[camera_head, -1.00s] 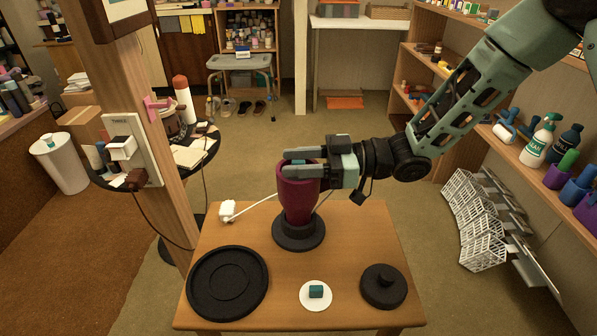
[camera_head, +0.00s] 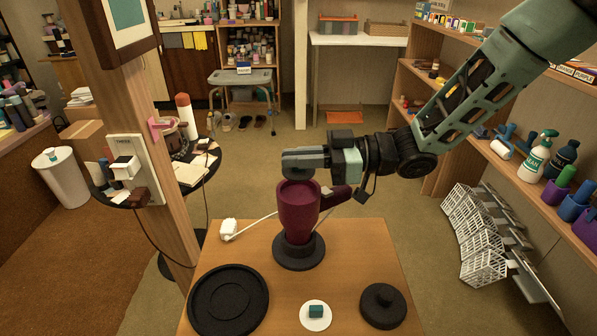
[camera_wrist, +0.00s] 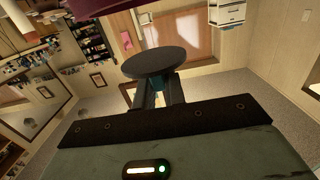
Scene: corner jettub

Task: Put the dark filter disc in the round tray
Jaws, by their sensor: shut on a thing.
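The dark filter disc (camera_wrist: 154,62) is in my gripper, its flat face showing in the wrist view. A teal piece on its back sits between the fingers. In the head view my gripper (camera_head: 304,160) is shut just above the mouth of a maroon cup-like vessel (camera_head: 298,212); the disc (camera_head: 300,173) shows only partly under the fingers. The vessel stands upright on a black round base. The black round tray (camera_head: 261,300) lies empty at the table's front left, in front of and left of the vessel.
A white disc (camera_head: 304,319) with a teal block lies at the table's front middle. A black knobbed lid (camera_head: 371,312) lies to its right. A white plug (camera_head: 228,229) with a cord is at the back left. A wooden post (camera_head: 165,190) stands left of the table.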

